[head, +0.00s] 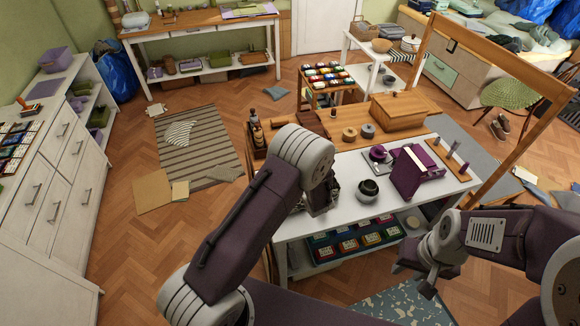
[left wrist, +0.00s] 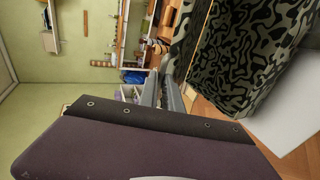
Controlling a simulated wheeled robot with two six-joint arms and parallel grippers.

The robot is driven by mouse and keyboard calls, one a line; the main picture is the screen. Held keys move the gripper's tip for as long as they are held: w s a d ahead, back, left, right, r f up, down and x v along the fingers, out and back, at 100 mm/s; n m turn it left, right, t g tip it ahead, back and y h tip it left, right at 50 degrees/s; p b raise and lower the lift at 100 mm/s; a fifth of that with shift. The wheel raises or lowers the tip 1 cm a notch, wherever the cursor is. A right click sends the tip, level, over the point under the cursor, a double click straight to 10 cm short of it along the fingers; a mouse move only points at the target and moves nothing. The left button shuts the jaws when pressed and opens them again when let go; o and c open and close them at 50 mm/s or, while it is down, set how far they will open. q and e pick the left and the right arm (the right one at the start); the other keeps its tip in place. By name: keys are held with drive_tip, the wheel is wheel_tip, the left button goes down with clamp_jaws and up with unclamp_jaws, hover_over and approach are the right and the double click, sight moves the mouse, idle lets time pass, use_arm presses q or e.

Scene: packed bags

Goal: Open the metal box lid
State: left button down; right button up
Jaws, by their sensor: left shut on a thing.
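In the left wrist view, a large camouflage-patterned dark green panel (left wrist: 245,55), which seems to be part of the metal box, fills the upper right. My left gripper (left wrist: 168,90) is at its left edge and is shut on what looks like the lid; the contact is hard to see. In the head view my left arm hides most of the box and the left gripper (head: 320,200), at the left end of the white table (head: 345,220). My right gripper (head: 425,275) hangs low, apart from the table's front right; its finger gap is unclear.
On the table stand a dark round pot (head: 368,190), a purple case (head: 410,172), a wooden box (head: 398,110) and a wooden peg stand (head: 450,160). Several coloured packets lie on the shelf below. A wooden frame (head: 520,140) rises at the right.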

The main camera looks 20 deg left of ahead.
use_arm(q)
drive_tip(key=shift+w+a+r+g+p, duration=0.3)
drive_tip(key=shift+w+a+r+p, duration=0.4)
drive_tip(key=shift+p, duration=0.5)
drive_tip(key=shift+w+r+h, duration=0.1)
drive_tip(key=shift+w+h, duration=0.05)
drive_tip(key=shift+h, duration=0.15)
drive_tip(key=shift+r, duration=0.1)
drive_tip(key=shift+w+a+r+p, duration=0.35)
drive_tip(key=shift+w+r+p, duration=0.15)
drive_tip(key=shift+p, duration=0.3)
drive_tip(key=shift+w+a+r+g+p, duration=0.1)
drive_tip(key=shift+w+a+g+p, duration=0.25)
drive_tip(key=shift+w, duration=0.1)
